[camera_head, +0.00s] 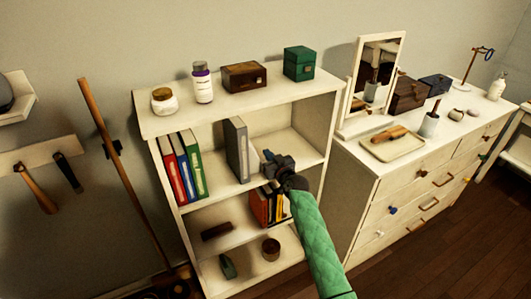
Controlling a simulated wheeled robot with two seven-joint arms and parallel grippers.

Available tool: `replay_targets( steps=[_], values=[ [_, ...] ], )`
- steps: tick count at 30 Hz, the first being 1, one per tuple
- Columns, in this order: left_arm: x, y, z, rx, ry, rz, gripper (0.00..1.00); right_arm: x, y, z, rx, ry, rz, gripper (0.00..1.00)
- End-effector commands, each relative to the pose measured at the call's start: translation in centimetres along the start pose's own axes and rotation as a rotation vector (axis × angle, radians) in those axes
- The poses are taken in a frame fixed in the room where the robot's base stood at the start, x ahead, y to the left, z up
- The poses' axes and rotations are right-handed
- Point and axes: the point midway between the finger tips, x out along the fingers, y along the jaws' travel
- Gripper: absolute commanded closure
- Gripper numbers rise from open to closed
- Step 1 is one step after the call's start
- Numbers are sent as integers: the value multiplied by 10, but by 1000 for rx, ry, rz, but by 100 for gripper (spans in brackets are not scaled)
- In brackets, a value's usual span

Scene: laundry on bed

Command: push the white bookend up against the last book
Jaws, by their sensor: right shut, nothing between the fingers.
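On the upper shelf, a red book (174,170), a blue book (183,167) and a green book (193,164) stand together at the left. A grey book or binder (237,150) stands upright to their right, with a gap between it and the green book. A pale upright piece, perhaps the white bookend (255,162), shows just right of the grey one; it is hard to tell from the white shelf. My right gripper (268,158) is shut and empty just right of this pale piece. I cannot tell whether they touch. My left gripper is not in view.
The white shelf unit (240,113) has a jar (164,100), a bottle (202,83), a brown box (244,77) and a green box (299,63) on top. Folders (262,207) stand below my gripper. A dresser (400,185) stands to the right. The upper shelf's right end looks clear.

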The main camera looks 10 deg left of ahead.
Motion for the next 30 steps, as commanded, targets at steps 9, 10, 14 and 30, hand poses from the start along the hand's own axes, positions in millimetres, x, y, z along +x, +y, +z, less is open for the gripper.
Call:
replay_targets(
  steps=[9,10,14,30],
  values=[
    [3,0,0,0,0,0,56,0,6,-1,0,0,0,100],
    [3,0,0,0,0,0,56,0,6,-1,0,0,0,100],
    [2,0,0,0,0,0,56,-1,6,-1,0,0,0,100],
    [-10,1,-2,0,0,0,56,-42,6,-1,-2,-1,0,100]
  ],
)
